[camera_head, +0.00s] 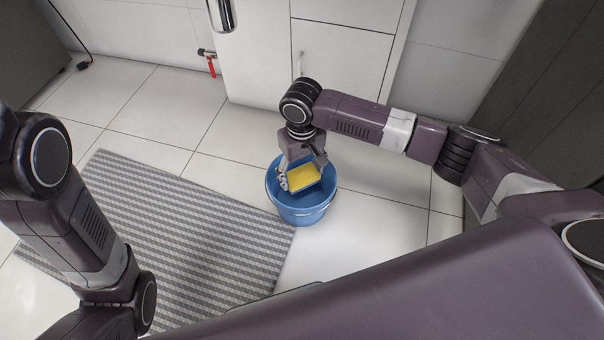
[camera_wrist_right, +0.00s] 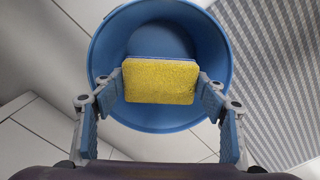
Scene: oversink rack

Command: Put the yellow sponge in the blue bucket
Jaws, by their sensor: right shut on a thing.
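The yellow sponge (camera_head: 303,178) is between the fingers of my right gripper (camera_head: 302,178), over the mouth of the blue bucket (camera_head: 303,216). In the right wrist view, the sponge (camera_wrist_right: 160,81) is pinched from both sides by the blue finger pads of the right gripper (camera_wrist_right: 161,88). The bucket (camera_wrist_right: 105,45) lies behind it, with its inside showing around the sponge. I cannot tell exactly how deep the sponge is relative to the rim. My left arm is at the left of the head view, but its gripper is not visible.
A grey patterned mat (camera_head: 180,225) lies on the tiled floor left of the bucket. White cabinets (camera_head: 345,55) stand behind the bucket. A red-handled valve (camera_head: 211,66) is on the wall at the back left. Bare tiles (camera_head: 375,225) lie to the bucket's right.

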